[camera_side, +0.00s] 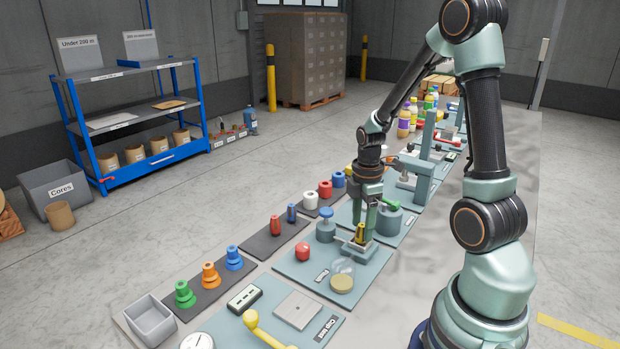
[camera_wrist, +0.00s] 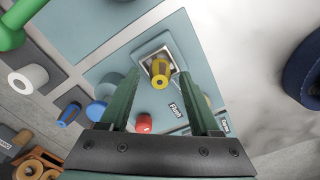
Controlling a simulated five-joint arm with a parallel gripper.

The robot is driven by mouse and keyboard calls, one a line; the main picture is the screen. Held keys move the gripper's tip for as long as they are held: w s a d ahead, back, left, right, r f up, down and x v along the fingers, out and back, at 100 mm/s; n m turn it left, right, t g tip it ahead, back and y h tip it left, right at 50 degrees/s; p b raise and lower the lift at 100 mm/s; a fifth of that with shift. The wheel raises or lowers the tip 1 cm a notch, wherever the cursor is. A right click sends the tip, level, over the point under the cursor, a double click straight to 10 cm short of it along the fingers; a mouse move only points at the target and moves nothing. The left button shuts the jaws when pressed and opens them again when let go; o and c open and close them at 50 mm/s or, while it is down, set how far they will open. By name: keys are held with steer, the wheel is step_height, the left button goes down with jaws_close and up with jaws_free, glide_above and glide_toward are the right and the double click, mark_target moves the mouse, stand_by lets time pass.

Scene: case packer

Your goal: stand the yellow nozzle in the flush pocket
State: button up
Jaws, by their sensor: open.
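The yellow nozzle (camera_side: 360,233) stands roughly upright on a blue-grey station plate, between the fingers of my gripper (camera_side: 363,224). In the wrist view, the yellow nozzle (camera_wrist: 160,76) shows its ring-shaped top end towards the camera. Its lower end is in the square recess of a pale pocket block (camera_wrist: 150,47); how deep it sits is hidden. My gripper (camera_wrist: 161,78) is open, with one green finger on each side of the nozzle and a visible gap to both.
A blue-topped cylinder (camera_side: 326,226), a red knob (camera_side: 303,252) and a gold disc (camera_side: 342,284) stand close by on the same plate. A grey drum with a green lever (camera_side: 390,203) is just behind my gripper. The bench strip at right is bare.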

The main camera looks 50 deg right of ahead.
mark_target(362, 225)
step_height(362, 225, up, 11)
steer(key=a+r+m+t, duration=0.2)
steer(key=a+m, duration=0.3)
steer(key=a, duration=0.3)
steer(key=a+r+m+t, duration=0.3)
steer(key=a+r+m, duration=0.2)
steer(key=a, duration=0.4)
steer(key=shift+a+r+m+t, duration=0.15)
steer(key=shift+a+m+t, duration=0.15)
steer(key=shift+m, duration=0.1)
stand_by(0.3)
